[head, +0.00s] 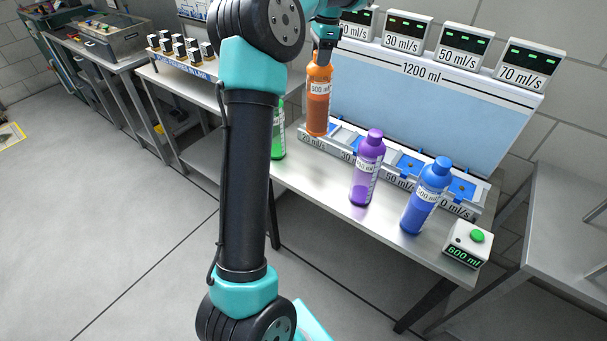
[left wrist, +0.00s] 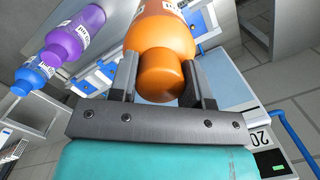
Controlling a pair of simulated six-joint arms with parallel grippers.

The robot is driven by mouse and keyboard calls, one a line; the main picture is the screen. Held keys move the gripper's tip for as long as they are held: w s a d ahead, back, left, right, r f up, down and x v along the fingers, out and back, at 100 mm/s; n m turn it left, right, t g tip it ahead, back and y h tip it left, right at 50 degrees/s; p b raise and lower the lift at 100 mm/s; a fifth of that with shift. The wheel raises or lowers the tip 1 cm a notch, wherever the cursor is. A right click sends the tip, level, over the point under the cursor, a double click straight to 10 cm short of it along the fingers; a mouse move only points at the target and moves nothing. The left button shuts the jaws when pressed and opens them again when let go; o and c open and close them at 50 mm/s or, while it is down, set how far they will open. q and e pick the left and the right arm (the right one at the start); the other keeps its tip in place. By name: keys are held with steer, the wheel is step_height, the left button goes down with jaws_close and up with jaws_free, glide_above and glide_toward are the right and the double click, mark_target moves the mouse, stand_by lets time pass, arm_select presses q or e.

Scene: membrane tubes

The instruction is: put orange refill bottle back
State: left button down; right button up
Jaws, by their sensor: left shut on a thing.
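The orange refill bottle (head: 318,100) is upright in the head view, held above the left end of the row of slots on the bench. My left gripper (head: 325,52) is shut on its cap from above. In the left wrist view my left gripper (left wrist: 160,85) has its two fingers either side of the orange cap, with the orange bottle (left wrist: 160,28) beyond. The slotted dispenser base (head: 345,136) has labelled places with blue parts; the one under the bottle is partly hidden by it. My right gripper is not in view.
A purple bottle (head: 366,170), a blue bottle (head: 427,195) and a partly hidden green bottle (head: 278,140) stand on the bench. A 600 ml button box (head: 467,244) is at the front right. Flow-rate displays (head: 463,47) top the blue tank (head: 430,105) behind.

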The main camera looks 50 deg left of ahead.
mark_target(319, 95)
arm_select(q)
steer(key=shift+s+a+r, duration=0.1)
stand_by(0.4)
steer(key=shift+s+d+f, duration=0.25)
steer(key=shift+s+d, duration=0.05)
steer(key=shift+d, duration=0.35)
steer(key=s+d+f+m, duration=0.3)
steer(key=s+d+f, duration=0.1)
steer(key=s+d, duration=0.3)
steer(key=s+d+f+m, duration=0.4)
steer(key=s+d, duration=0.3)
steer(key=d, duration=0.2)
steer(key=shift+s+f+m+t+y, duration=0.3)
steer(key=shift+f, duration=0.35)
steer(key=shift+w, duration=0.1)
steer(key=w+a+f, duration=0.1)
steer(key=w+a, duration=0.9)
steer(key=a, duration=0.2)
steer(key=shift+w+f, duration=0.2)
steer(key=shift+f, duration=0.15)
